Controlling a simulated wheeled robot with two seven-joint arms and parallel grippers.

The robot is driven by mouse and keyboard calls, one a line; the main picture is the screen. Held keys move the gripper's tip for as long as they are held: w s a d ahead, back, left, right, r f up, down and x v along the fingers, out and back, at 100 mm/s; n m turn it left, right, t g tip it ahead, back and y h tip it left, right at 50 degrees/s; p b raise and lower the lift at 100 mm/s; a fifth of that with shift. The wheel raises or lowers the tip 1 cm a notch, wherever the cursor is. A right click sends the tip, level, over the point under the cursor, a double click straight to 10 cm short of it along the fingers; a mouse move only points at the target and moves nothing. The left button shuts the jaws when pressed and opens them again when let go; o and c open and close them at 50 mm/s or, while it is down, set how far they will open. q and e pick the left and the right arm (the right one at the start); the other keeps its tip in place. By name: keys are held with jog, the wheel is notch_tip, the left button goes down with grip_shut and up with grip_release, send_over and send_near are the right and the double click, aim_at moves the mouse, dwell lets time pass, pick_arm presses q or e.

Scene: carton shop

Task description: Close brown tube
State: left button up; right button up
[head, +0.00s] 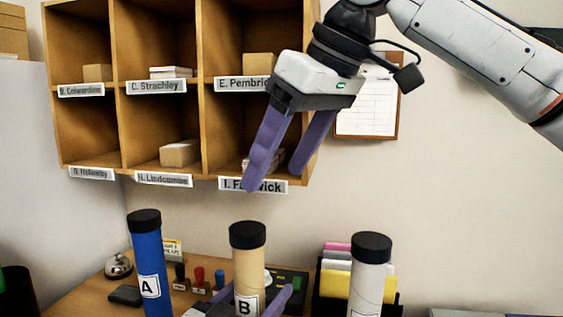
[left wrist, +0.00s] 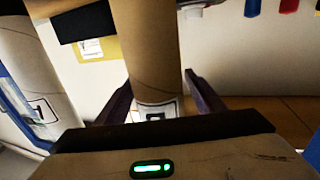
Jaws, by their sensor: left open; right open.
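The brown tube (head: 248,275) stands upright, labelled B, with a black cap (head: 247,235) on its top. I cannot tell whether the cap is fully pressed down. My left gripper (head: 256,291) is open low at this tube, with a purple finger on each side. In the left wrist view the tube (left wrist: 145,45) stands between the open fingers, its label partly hidden by the gripper body. My right gripper (head: 272,180) is open and empty, fingers pointing down, above the tube and in front of the shelf. The tube's lower end is out of the head view.
A blue tube (head: 149,262) labelled A stands to the left and a white tube (head: 369,282) to the right, both black-capped. Stamps (head: 199,278), a bell (head: 118,265) and a file holder (head: 335,285) stand behind. A pigeonhole shelf (head: 202,120) hangs on the wall.

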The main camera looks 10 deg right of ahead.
aim_at(242, 312)
pick_arm(q)
jog(key=b+v, duration=0.1)
jog(key=v, duration=0.9)
jog(key=shift+s+a, duration=0.1)
jog(key=shift+s, duration=0.05)
jog(key=shift+f, duration=0.1)
